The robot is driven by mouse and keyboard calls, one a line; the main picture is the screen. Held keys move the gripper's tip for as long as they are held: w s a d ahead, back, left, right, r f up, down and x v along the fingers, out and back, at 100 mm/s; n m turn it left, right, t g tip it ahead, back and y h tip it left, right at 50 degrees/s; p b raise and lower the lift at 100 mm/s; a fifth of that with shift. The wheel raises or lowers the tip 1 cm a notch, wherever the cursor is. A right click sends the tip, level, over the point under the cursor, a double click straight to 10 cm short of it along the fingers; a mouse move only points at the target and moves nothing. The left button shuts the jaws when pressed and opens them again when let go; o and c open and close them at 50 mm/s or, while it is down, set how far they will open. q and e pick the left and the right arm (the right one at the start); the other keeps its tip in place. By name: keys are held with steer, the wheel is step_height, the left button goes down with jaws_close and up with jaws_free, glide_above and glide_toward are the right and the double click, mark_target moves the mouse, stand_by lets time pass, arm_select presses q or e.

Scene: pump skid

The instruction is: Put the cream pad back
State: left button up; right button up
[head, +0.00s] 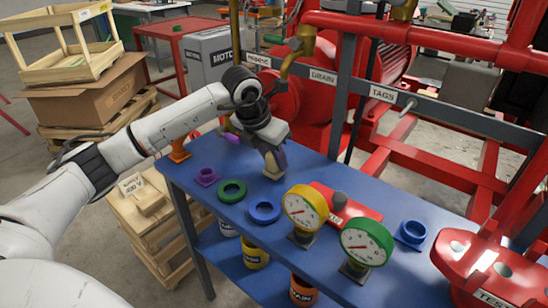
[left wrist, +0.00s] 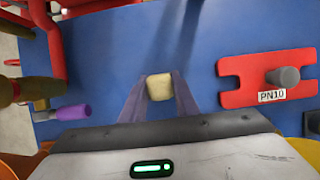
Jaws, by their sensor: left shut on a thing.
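The cream pad (left wrist: 159,87) is a small pale block between the two fingers of my left gripper (left wrist: 160,95) in the left wrist view. In the head view the left gripper (head: 275,158) is shut on it, and the pad (head: 271,172) shows below the fingers, over the far left part of the blue table (head: 228,160). I cannot tell whether the pad touches the table top. My right gripper is not in view.
A purple ring (head: 206,177), green ring (head: 232,191) and blue ring (head: 264,210) lie along the front edge. A wooden crate (head: 150,232) with pale blocks stands left of the table.

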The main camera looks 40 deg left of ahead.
arm_select(q)
steer(key=shift+f, duration=0.1)
steer(key=o, duration=1)
steer(key=shift+r, duration=0.25)
steer(key=v, duration=1.1)
steer(key=shift+s+r, duration=0.15)
steer(key=shift+r, duration=0.2)
